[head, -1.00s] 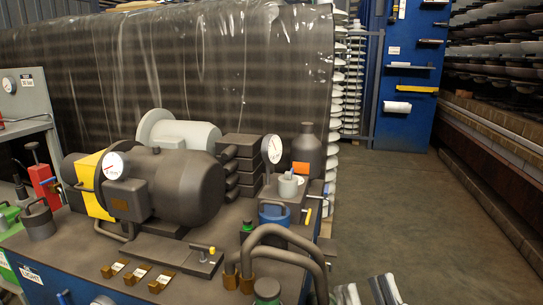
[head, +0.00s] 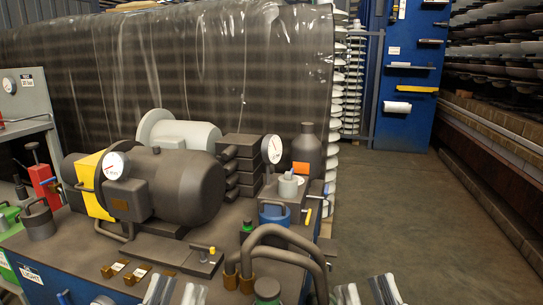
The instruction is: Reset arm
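My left gripper (head: 175,291) shows at the bottom edge of the head view, in front of the blue bench's front edge. Its two grey fingers point up and stand apart with nothing seen between them. My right gripper (head: 366,291) shows at the bottom edge further right, over the floor just right of the bench. Its two fingers also stand apart and look empty. The rest of both grippers and both arms is below the picture.
A dark motor (head: 176,186) with gauges stands on the blue bench (head: 84,279). Bent grey pipes (head: 285,238) rise near the bench's right front corner, between my grippers. Small brass blocks (head: 134,275) lie near the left gripper. The floor (head: 420,220) at right is clear.

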